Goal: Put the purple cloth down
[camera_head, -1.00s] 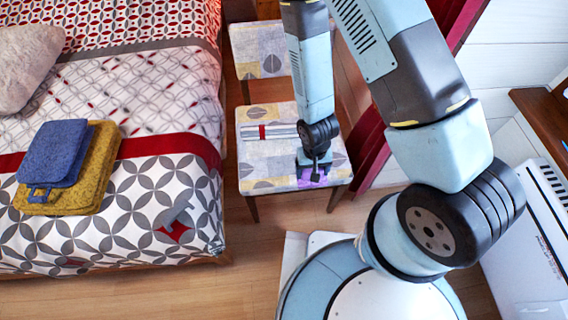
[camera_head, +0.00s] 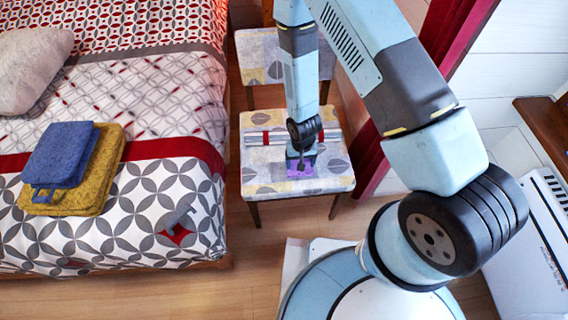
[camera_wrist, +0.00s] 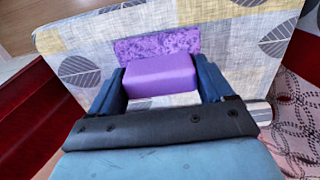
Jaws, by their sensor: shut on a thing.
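The purple cloth (camera_wrist: 160,75) is a folded block between the two dark blue fingers in the wrist view, with a textured flap behind a smoother front. My gripper (camera_wrist: 160,82) is shut on it. In the head view a purple patch of the cloth (camera_head: 300,173) shows below my gripper (camera_head: 301,165), over the front middle of the patterned chair seat (camera_head: 332,178). The cloth is at or just above the seat; I cannot tell whether it touches. The arm hides part of it.
A grey-white striped item with a red band (camera_head: 262,137) lies on the seat behind my gripper. A bed (camera_head: 120,225) stands to the left, with folded blue (camera_head: 62,153) and mustard cloths (camera_head: 100,170). A red curtain (camera_head: 372,165) hangs right of the chair. The front left seat is bare.

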